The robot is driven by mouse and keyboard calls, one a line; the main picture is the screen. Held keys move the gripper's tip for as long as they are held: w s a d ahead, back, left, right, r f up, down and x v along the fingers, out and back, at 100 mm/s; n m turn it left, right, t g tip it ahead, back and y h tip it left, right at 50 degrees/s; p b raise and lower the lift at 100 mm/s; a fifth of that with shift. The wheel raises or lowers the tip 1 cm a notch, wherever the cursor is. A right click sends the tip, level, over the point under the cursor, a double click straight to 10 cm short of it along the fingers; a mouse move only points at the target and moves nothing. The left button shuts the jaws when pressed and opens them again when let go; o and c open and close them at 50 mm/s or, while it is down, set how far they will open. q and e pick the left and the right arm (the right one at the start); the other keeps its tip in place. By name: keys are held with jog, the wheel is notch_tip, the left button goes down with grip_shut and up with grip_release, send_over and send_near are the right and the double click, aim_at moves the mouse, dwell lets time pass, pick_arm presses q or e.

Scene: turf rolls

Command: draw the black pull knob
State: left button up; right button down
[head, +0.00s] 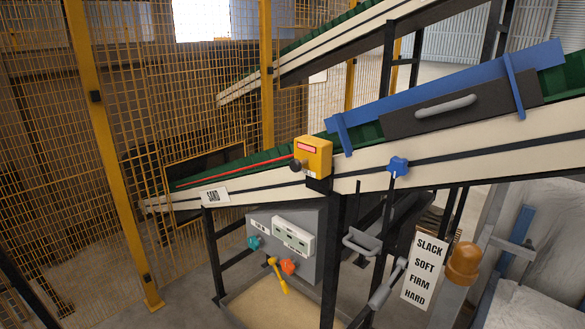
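The black pull knob (296,165) sticks out from the left side of a yellow box (314,156). The box has a red label on its face and sits on a dark post at the side of the sloping conveyor (430,150). A red cord (235,172) runs along the conveyor toward the box from the left. Neither of my grippers shows in the head view, and nothing touches the knob.
A grey control box (308,262) with teal, orange and yellow handles hangs below. A grey lever (388,285) stands by a SLACK/SOFT/FIRM/HARD sign (425,269) and an amber lamp (463,264). A yellow mesh fence (190,110) closes off the left.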

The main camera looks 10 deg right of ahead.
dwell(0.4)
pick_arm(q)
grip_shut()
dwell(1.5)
